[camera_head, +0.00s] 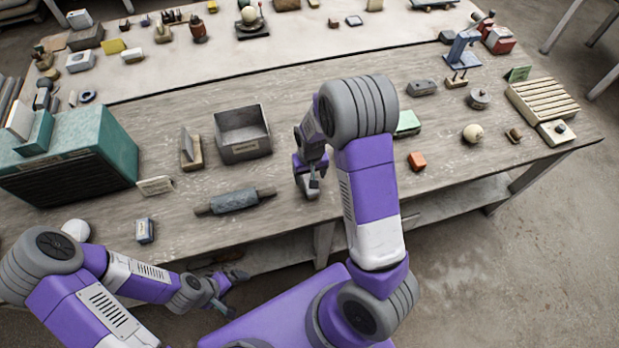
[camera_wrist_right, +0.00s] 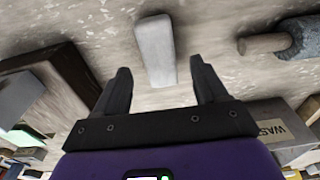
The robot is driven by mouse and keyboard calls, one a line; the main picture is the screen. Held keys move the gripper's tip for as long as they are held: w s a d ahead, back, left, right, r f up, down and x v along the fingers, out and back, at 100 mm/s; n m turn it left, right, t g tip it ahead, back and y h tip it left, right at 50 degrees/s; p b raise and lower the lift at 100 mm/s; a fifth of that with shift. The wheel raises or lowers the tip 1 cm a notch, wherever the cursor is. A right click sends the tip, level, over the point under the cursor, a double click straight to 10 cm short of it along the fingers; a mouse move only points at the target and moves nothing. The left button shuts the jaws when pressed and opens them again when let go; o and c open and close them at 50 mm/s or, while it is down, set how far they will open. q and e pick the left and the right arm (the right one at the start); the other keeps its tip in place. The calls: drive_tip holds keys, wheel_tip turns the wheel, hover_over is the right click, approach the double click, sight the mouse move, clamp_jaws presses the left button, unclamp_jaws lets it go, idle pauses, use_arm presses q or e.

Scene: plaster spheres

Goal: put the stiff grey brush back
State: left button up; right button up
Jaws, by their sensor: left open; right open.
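A pale grey oblong bar (camera_wrist_right: 155,50) lies on the table in the right wrist view, ahead of and between the fingertips. It may be the stiff grey brush; no bristles show. In the head view a grey piece (camera_head: 308,187) shows under my right gripper (camera_head: 312,178), partly covered by it. My right gripper (camera_wrist_right: 160,82) is open, with nothing clamped between its fingers. My left gripper (camera_head: 232,291) is open and empty in front of the table's near edge.
A grey roller (camera_head: 236,201) and a labelled grey bin (camera_head: 243,134) stand left of my right gripper. An orange block (camera_head: 417,161) and green block (camera_head: 407,124) lie right of my right arm. A brown-edged box (camera_wrist_right: 45,90) is close by in the wrist view.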

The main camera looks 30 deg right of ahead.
wheel_tip(320, 180, up, 8)
drive_tip(key=p, duration=0.1)
drive_tip(key=shift+s, duration=0.25)
idle(0.4)
